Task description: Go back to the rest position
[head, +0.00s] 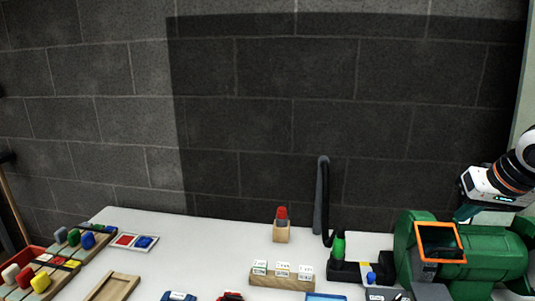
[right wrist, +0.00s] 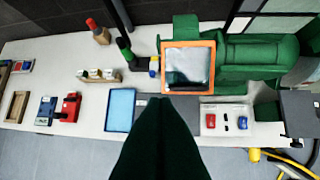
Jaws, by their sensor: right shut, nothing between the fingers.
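My right gripper (head: 464,213) is at the right edge of the head view, above the green machine (head: 490,256) and close to its orange-framed opening (head: 440,227). In the right wrist view its dark green fingers (right wrist: 166,104) are shut together with nothing between them. Their tips show just below the orange frame (right wrist: 187,94) in that picture; I cannot tell the height between them. My left gripper is not in view.
A blue tray (right wrist: 120,110) lies near the front. The back wall is bare.

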